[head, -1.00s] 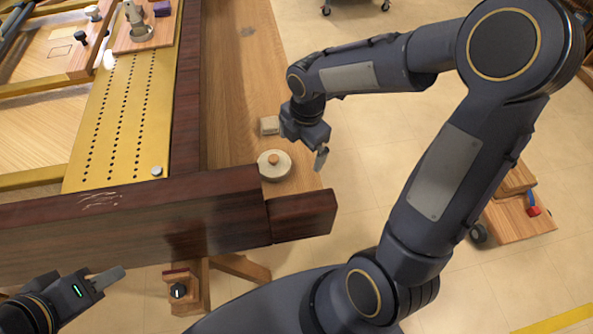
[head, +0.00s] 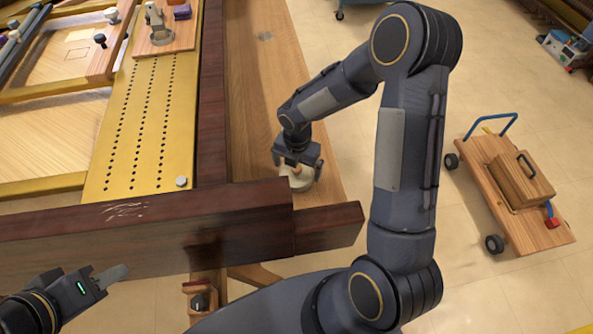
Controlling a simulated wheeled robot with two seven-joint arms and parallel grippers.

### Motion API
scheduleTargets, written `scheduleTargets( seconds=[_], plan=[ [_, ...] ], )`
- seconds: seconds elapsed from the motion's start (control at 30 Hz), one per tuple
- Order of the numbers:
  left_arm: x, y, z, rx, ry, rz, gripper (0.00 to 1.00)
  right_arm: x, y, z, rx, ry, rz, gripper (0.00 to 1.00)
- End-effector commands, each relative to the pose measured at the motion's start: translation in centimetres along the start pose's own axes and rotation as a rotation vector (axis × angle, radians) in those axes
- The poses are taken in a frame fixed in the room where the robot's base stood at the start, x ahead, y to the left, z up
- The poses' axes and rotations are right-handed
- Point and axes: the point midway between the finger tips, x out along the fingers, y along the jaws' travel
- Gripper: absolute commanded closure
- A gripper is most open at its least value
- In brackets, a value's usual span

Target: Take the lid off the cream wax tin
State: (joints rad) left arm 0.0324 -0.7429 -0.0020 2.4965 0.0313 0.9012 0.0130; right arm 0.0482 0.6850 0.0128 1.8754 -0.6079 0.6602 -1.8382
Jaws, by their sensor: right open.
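The cream wax tin (head: 304,184) is round, with a wooden knob on its lid. It stands on the wooden bench top (head: 262,75) near the bench's right edge, just behind the dark red-brown beam. My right gripper (head: 297,170) is right above the tin, pointing down, with its fingers open around or beside the knob; the gripper hides much of the knob and lid. I cannot tell whether the fingers touch it. My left gripper (head: 119,275) is at the lower left, in front of the beam and away from the tin; its finger gap is not clear.
The dark beam (head: 150,230) runs across the front, close to the tin. The gold perforated plate (head: 152,110) lies to the left. A wooden trolley (head: 530,230) with a box stands on the floor at the right. The bench behind my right gripper is mostly clear.

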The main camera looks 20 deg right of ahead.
Motion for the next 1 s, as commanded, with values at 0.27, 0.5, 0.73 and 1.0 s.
scheduleTargets(
  seconds=[0.27,0.5,0.73,1.0],
  plan=[
    [0.0,0.0,0.0,0.000,0.000,0.000,0.64,0.0,0.0,0.0,0.001,0.000,0.000,0.12],
    [0.0,0.0,0.0,0.000,0.000,0.000,0.64,0.0,0.0,0.0,0.001,0.000,0.000,0.33],
    [0.0,0.0,0.0,0.000,0.000,0.000,0.64,-0.4,0.0,0.0,0.001,-0.001,0.001,0.33],
    [-0.3,0.1,-0.1,0.000,0.000,0.000,0.64,-3.6,-0.1,0.0,0.002,-0.003,0.004,0.33]
  ],
)
